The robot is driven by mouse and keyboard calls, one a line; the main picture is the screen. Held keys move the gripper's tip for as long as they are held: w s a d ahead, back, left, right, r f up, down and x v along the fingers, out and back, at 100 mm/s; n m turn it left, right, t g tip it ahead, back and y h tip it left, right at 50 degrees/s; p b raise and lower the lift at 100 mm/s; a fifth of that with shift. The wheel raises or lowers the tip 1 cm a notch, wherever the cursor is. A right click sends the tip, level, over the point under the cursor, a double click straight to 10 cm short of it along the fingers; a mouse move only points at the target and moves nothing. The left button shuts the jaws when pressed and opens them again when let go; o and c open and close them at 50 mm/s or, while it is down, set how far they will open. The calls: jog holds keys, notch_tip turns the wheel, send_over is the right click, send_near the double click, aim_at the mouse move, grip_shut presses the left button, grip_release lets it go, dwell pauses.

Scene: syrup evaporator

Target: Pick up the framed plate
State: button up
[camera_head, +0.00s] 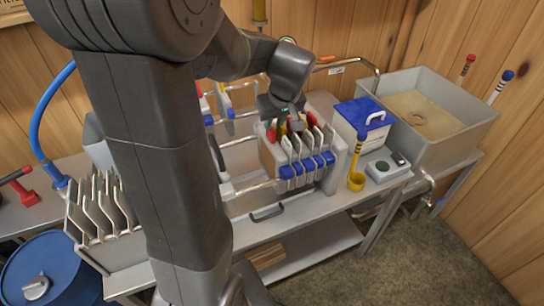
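A filter press (270,160) stands on the metal table, with several pale upright plates (303,147) side by side in it. I cannot tell which one is the framed plate. My gripper (288,127) points down at the top of the plates, at their left and rear side. Its fingers are small and partly hidden by the wrist and plates. I cannot tell whether they touch a plate or hold one. My arm hides the middle left of the scene.
A rack (105,252) at the left holds several pale sheets. A blue drum (60,275) stands at lower left. A dark handle (267,213) lies in front of the press.

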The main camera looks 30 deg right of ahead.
aim_at(272, 130)
jog(key=x, duration=0.3)
jog(key=shift+a+f+p, duration=0.1)
jog(key=shift+f+p, duration=0.25)
jog(key=shift+p, duration=0.05)
jog(key=shift+s+a+f, duration=0.15)
jog(key=shift+a+f, duration=0.1)
jog(key=shift+f, duration=0.45)
grip_shut()
jog(key=shift+w+f, duration=0.1)
jog(key=shift+w, duration=0.1)
jog(key=shift+d, duration=0.1)
